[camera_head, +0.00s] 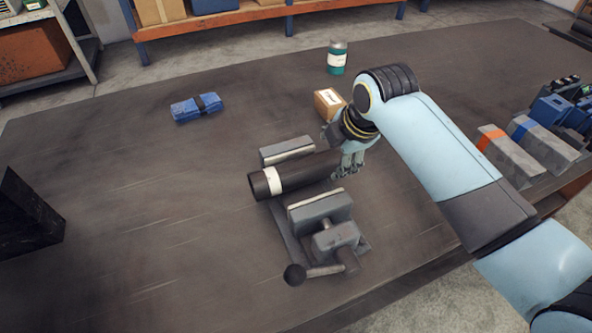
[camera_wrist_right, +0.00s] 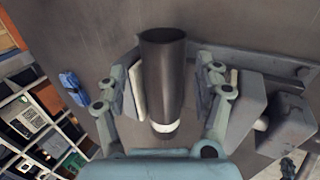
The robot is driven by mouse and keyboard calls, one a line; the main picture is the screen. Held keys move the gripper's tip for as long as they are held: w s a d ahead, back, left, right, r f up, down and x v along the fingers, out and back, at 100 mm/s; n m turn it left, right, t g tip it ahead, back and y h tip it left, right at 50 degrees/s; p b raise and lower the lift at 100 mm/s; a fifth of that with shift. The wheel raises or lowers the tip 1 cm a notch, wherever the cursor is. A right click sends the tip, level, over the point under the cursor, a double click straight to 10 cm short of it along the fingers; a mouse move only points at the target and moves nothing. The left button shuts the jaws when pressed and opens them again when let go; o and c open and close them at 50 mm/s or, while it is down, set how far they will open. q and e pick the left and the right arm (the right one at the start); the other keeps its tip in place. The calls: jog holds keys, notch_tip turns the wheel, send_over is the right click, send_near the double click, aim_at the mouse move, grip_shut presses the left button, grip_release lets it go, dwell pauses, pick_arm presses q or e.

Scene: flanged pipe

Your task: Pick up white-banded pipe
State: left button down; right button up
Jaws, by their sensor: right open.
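The white-banded pipe (camera_head: 310,172) is dark and lies between the two jaws of a grey vise (camera_head: 322,205), with its white band near its left end. I cannot tell whether the vise grips it. My right gripper (camera_head: 348,166) is at the pipe's right end in the head view. In the right wrist view, the pipe (camera_wrist_right: 163,80) lies between the open fingers of the right gripper (camera_wrist_right: 165,85), with gaps visible on both sides. The band shows at the pipe's lower end there. My left gripper is not in view.
A small cardboard box (camera_head: 327,103) stands just behind my right gripper, with a green canister (camera_head: 337,58) farther back. A blue bundle (camera_head: 197,107) lies at the back left. Grey blocks (camera_head: 508,152) sit at the right edge. The vise handle (camera_head: 295,275) sticks out in front. The table's left-middle is clear.

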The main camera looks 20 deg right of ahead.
aim_at(330, 159)
jog(key=x, duration=0.4)
jog(key=shift+s+a+f+p, duration=0.15)
jog(key=shift+a+f+p, duration=0.05)
jog(key=shift+f+p, duration=0.1)
jog(key=shift+f, duration=0.2)
jog(key=shift+c, duration=1.4)
jog(key=c, duration=1.1)
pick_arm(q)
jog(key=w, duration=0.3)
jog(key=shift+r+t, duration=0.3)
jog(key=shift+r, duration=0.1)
pick_arm(e)
grip_shut()
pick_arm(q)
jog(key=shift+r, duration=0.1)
pick_arm(e)
jog(key=shift+r, duration=0.1)
